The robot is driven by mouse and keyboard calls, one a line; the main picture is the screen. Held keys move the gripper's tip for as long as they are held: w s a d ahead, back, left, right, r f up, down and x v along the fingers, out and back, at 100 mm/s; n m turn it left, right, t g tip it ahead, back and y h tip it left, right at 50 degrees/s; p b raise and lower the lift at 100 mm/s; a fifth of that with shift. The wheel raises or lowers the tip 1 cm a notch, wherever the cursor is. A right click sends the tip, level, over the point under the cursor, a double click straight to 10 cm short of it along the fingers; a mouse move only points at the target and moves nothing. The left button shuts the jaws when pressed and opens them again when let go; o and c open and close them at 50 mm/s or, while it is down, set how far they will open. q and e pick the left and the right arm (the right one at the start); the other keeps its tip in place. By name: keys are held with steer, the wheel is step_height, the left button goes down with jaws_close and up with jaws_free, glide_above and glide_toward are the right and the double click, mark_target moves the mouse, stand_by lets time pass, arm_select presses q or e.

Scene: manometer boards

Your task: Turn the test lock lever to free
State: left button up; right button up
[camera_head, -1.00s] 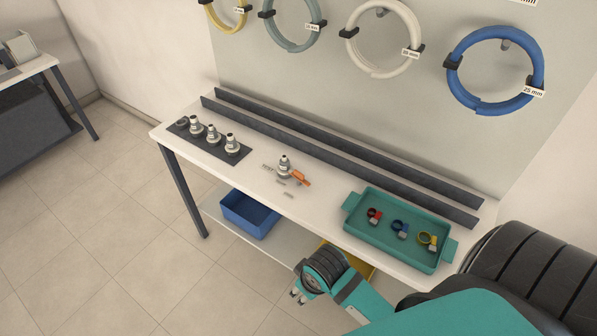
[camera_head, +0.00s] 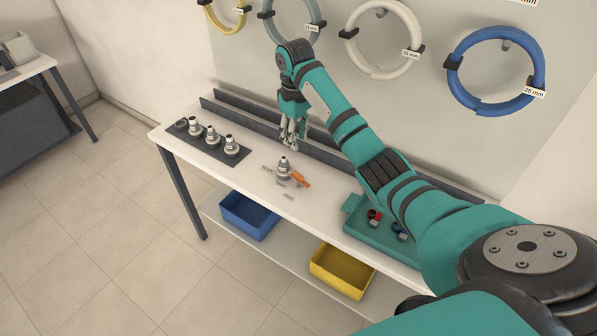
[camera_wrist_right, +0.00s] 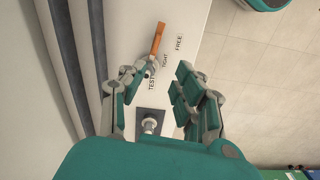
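The orange test lock lever (camera_head: 300,179) is on the white bench, beside a silver fitting (camera_head: 284,167). In the right wrist view the lever (camera_wrist_right: 158,38) points up and slightly right from a grey pivot partly hidden by a finger. TEST, TIGHT and FREE labels are printed beside it; FREE (camera_wrist_right: 179,42) is to the right of the lever. My right gripper (camera_head: 290,138) is above the bench, behind and above the fitting. In the wrist view it (camera_wrist_right: 157,75) is open, with nothing between its fingers. My left gripper is out of view.
A dark mat (camera_head: 205,147) with several silver fittings lies to the left. A teal tray (camera_head: 354,222), partly hidden by my arm, holds coloured parts. Dark rails (camera_head: 236,112) run along the back. Blue (camera_head: 246,220) and yellow (camera_head: 340,277) bins stand on the lower shelf.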

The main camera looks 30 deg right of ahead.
mark_target(299, 174)
steer(key=f, duration=1)
steer(key=d+f, duration=0.1)
steer(key=f, duration=0.4)
steer(key=shift+w+p, duration=0.3)
steer(key=shift+p, duration=0.05)
jaws_close()
